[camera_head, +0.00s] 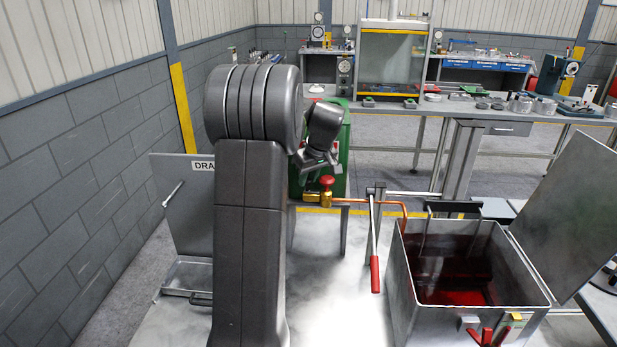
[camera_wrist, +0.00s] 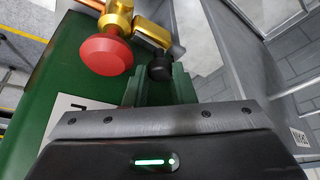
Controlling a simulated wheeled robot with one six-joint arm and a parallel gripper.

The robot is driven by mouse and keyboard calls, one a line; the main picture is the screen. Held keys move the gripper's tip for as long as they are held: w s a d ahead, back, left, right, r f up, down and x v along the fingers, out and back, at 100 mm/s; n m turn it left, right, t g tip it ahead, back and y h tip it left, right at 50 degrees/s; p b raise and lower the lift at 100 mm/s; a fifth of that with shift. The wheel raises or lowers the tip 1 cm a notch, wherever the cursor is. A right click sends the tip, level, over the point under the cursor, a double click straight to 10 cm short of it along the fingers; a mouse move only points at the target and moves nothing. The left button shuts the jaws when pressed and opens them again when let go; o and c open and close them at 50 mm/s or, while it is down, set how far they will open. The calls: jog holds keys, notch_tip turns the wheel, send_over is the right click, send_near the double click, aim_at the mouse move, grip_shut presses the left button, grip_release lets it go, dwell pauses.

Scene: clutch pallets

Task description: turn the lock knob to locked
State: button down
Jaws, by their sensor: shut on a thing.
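A small black round knob (camera_wrist: 159,69) shows at the tips of my gripper (camera_wrist: 163,76) in the wrist view. My gripper is shut on this knob, which I take for the lock knob; its pointer and any lock marking are not readable. Dark green finger shapes lie on both sides below it. The knob is beside a brass valve (camera_wrist: 150,32) with a red mushroom knob (camera_wrist: 106,55). In the head view my gripper (camera_head: 312,165) is by the green cabinet (camera_head: 339,172), and the black knob is hidden there.
The red valve knob (camera_head: 326,182) stands close by my gripper, with a copper pipe (camera_head: 375,202) running right to an open metal tank (camera_head: 470,310). A red-handled lever (camera_head: 375,270) hangs left of the tank. A grey panel (camera_head: 180,205) stands left of my arm.

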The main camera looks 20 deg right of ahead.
jog(key=c, duration=1.2)
grip_release()
jog(key=shift+c, duration=0.2)
jog(key=b+v, duration=0.1)
jog(key=v, duration=1.3)
jog(key=shift+s+f, duration=0.1)
jog(key=p+x, duration=0.1)
jog(key=x, duration=1.3)
